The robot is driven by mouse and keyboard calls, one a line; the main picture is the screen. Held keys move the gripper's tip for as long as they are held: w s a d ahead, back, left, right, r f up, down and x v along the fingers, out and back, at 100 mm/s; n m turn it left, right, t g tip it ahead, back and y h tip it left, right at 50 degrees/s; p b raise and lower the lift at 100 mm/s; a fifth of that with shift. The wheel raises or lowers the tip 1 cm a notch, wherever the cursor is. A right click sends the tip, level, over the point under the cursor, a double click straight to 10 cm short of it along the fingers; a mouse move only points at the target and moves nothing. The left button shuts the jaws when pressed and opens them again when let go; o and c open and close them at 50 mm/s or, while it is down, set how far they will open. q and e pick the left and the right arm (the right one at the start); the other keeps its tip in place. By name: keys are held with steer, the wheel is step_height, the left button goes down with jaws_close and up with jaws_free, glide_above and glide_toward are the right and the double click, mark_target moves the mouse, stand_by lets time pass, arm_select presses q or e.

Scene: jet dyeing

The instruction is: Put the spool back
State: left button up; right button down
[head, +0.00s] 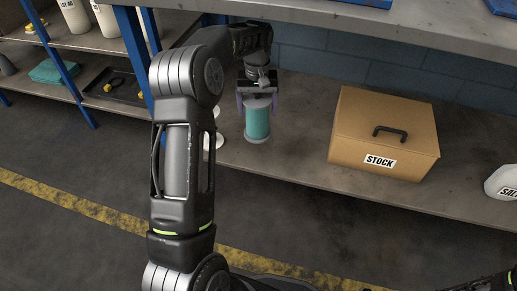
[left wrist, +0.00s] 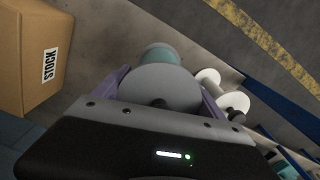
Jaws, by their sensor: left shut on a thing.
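The spool (head: 257,122) has teal thread between pale grey end discs. It is upright at the lower shelf, behind the shelf's front edge; I cannot tell whether its base touches the shelf. My left gripper (head: 257,100) is above it with the purple fingers shut on either side of its top disc. In the left wrist view the spool (left wrist: 160,85) shows its grey top disc between the fingers, with teal thread beyond. My right gripper is not in view; part of my right arm shows at the bottom right.
A cardboard STOCK box (head: 385,130) stands right of the spool on the lower shelf (head: 290,168). A white SALT container (head: 503,182) is at the far right. White spools (left wrist: 225,95) stand close beside the held spool. The upper shelf (head: 400,25) overhangs.

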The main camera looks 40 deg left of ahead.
mark_target(257, 130)
arm_select(q)
step_height(257, 130, down, 5)
steer(key=shift+b, duration=0.95)
step_height(257, 130, down, 5)
steer(key=shift+r+b, duration=0.1)
steer(key=shift+b, duration=0.95)
steer(key=o, duration=1.5)
steer(key=shift+f, duration=0.2)
steer(key=shift+r, duration=0.1)
